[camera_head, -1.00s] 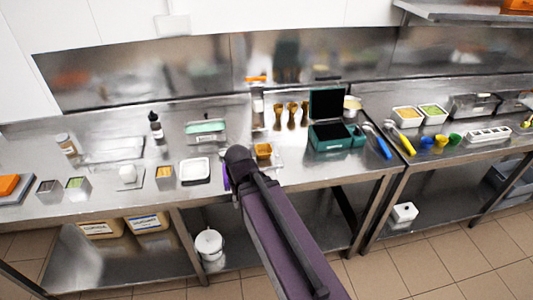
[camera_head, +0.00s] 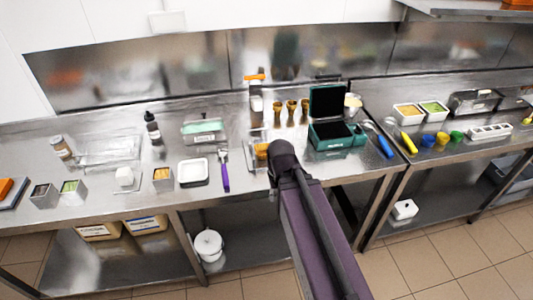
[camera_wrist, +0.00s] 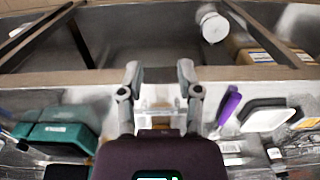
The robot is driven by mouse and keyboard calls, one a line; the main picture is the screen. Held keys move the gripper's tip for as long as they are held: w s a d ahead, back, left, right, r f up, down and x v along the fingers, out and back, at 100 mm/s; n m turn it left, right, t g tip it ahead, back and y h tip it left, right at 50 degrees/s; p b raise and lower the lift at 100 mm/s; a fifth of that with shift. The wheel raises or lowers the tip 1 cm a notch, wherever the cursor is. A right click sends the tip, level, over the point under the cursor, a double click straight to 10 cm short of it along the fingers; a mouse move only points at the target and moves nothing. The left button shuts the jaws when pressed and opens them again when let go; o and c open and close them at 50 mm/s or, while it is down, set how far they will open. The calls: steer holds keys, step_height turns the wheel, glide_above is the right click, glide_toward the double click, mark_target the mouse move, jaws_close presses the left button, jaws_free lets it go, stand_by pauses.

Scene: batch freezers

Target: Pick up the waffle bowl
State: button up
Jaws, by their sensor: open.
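A golden-brown piece that looks like the waffle bowl (camera_head: 262,151) sits at a clear holder on the left steel table, partly hidden by my arm in the head view. My gripper (camera_wrist: 159,82) shows in the wrist view with its two fingers apart and nothing between them. The clear holder (camera_wrist: 160,100) shows just past the fingers there, with an orange-brown patch largely hidden by the gripper body. In the head view my arm's end is just right of the bowl, and the fingers are hidden. I cannot tell the gripper's height above the table.
A purple-handled scoop (camera_head: 224,176) and white tray (camera_head: 193,172) lie to the left. A teal open box (camera_head: 337,135) stands to the right, near a blue-handled tool (camera_head: 384,147). Several waffle cones (camera_head: 291,107) stand behind. The table's front edge is close to my arm.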

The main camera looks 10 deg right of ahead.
steer(key=shift+d, duration=0.2)
steer(key=w+a+r+t+h+p, duration=0.1)
steer(key=w+a+r+t+p, duration=0.1)
steer(key=w, duration=1)
steer(key=w+a+r+t+h+p, duration=0.1)
steer(key=w+a+r+t+p, duration=0.1)
steer(key=w, duration=0.9)
steer(key=shift+w+a+r+t+h, duration=0.35)
steer(key=shift+a+r, duration=0.3)
steer(key=shift+r, duration=0.25)
steer(key=shift+f, duration=0.15)
steer(key=b, duration=0.8)
glide_toward(263, 152)
steer(key=shift+a+f, duration=0.3)
steer(key=shift+a, duration=0.3)
steer(key=shift+a+f, duration=0.3)
steer(key=shift+a, duration=0.25)
steer(key=shift+b+x, duration=2.35)
steer(key=shift+x, duration=0.25)
steer(key=shift+s+f, duration=0.1)
steer(key=shift+s, duration=0.05)
